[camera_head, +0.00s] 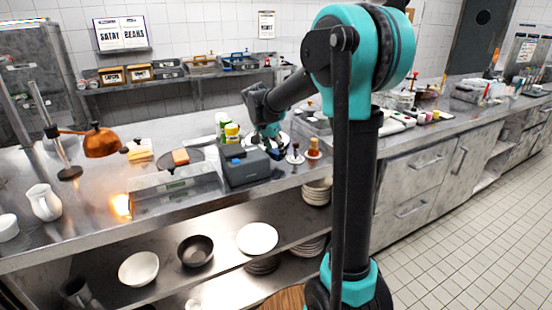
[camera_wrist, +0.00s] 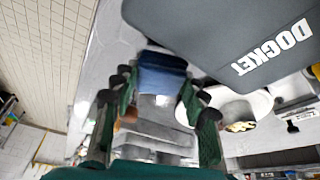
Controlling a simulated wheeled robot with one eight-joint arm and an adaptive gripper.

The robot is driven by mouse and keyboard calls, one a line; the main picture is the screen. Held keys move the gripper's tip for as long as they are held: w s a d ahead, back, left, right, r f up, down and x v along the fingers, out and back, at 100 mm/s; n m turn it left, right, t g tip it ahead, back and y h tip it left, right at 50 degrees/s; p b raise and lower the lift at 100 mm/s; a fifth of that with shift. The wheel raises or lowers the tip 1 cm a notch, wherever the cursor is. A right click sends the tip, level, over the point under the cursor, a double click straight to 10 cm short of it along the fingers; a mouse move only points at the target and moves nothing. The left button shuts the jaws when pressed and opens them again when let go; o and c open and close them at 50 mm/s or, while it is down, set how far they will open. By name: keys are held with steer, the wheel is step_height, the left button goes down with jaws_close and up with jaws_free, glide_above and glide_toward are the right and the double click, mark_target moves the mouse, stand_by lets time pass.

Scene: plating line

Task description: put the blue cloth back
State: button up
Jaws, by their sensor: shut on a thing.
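My gripper (camera_wrist: 158,82) is shut on the blue cloth (camera_wrist: 160,74), a folded dark and lighter blue piece between the fingertips in the wrist view. In the head view my gripper (camera_head: 268,143) is low over the steel counter, just behind the grey docket box (camera_head: 245,170). The cloth is hard to make out there. In the wrist view the docket box (camera_wrist: 235,35), lettered DOCKET, fills the upper right, close beside the cloth. I cannot tell whether the cloth touches the counter.
Yellow-topped bottles (camera_head: 231,133) stand left of my gripper. Two small stamp-like items, one white-based (camera_head: 295,155) and one with an orange body (camera_head: 313,148), stand to the right. White plates (camera_head: 257,238) lie on the shelf below.

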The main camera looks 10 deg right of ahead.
mark_target(274, 153)
steer(key=shift+f, duration=1.4)
steer(key=o, duration=1.2)
steer(key=shift+f, duration=0.1)
steer(key=v, duration=1.2)
